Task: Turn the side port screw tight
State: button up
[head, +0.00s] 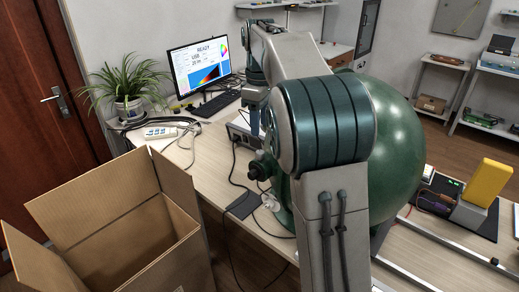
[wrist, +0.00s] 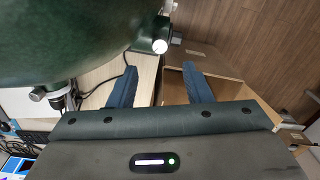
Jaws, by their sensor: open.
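The big green sphere (head: 405,145) stands on the table, partly hidden behind my arm. In the wrist view the sphere (wrist: 70,35) fills the upper left. A dark fitting with a pale round end (wrist: 160,46) sticks out of it, just beyond and between my fingertips. A second fitting with a metal knob (wrist: 39,94) sits lower left. I cannot tell for sure which is the side port screw. Dark fittings (head: 258,168) show low on the sphere's left side in the head view.
An open cardboard box (head: 125,225) stands at the front left. A monitor (head: 200,67), keyboard (head: 216,105), plant (head: 127,85) and power strip (head: 160,131) sit at the back left. Cables trail near the fittings. A yellow block (head: 487,182) stands at right.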

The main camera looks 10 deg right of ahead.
aim_at(260, 152)
notch_tip(260, 152, down, 9)
jog(key=shift+r, duration=0.1)
dwell(0.3)
grip_shut()
